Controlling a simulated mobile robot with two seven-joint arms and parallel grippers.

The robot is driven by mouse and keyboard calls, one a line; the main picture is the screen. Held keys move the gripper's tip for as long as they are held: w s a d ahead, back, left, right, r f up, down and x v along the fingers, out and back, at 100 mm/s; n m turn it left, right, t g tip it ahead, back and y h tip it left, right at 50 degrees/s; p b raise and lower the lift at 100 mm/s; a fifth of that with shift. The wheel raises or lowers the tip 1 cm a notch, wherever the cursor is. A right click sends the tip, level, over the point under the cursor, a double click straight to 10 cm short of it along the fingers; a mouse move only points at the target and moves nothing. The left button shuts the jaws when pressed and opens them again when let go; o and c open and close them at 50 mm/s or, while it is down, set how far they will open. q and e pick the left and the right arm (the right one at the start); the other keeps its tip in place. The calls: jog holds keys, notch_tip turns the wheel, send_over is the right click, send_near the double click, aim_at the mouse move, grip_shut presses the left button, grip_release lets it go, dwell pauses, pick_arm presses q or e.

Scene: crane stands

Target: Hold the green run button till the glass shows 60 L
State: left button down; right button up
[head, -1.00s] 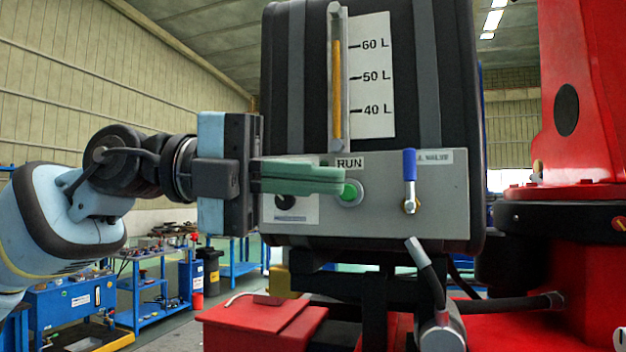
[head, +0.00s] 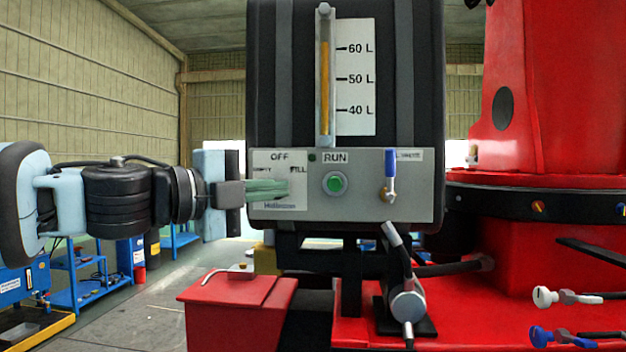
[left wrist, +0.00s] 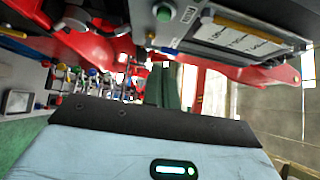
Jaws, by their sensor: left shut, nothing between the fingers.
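The green run button (head: 335,183) sits in a pale ring on the grey panel (head: 365,212), under the RUN label; it also shows in the left wrist view (left wrist: 164,14). The sight glass (head: 325,85) stands upright above it. Its amber column tops out about level with, or slightly above, the 60 L mark. My left gripper (head: 287,189) is shut and empty, its green fingers left of the button and apart from it. The fingers also show in the left wrist view (left wrist: 163,87). My right gripper is not in view.
A blue-handled valve lever (head: 390,170) stands upright right of the button. The large red crane body (head: 510,100) fills the right side. Blue carts stand at the far left.

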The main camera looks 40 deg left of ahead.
pick_arm(q)
jog(key=shift+w+a+f, duration=0.1)
jog(key=shift+a+f, duration=0.05)
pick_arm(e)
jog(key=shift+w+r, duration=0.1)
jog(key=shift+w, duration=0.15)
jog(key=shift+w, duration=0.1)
pick_arm(q)
jog(key=b, duration=0.2)
send_near(341, 184)
jog(key=w+d, duration=0.2)
jog(key=d, duration=0.2)
jog(key=w+a, duration=0.2)
jog(key=w, duration=0.1)
jog(key=shift+f, duration=0.1)
jog(key=shift+w+a, duration=0.2)
jog(key=shift+w, duration=0.1)
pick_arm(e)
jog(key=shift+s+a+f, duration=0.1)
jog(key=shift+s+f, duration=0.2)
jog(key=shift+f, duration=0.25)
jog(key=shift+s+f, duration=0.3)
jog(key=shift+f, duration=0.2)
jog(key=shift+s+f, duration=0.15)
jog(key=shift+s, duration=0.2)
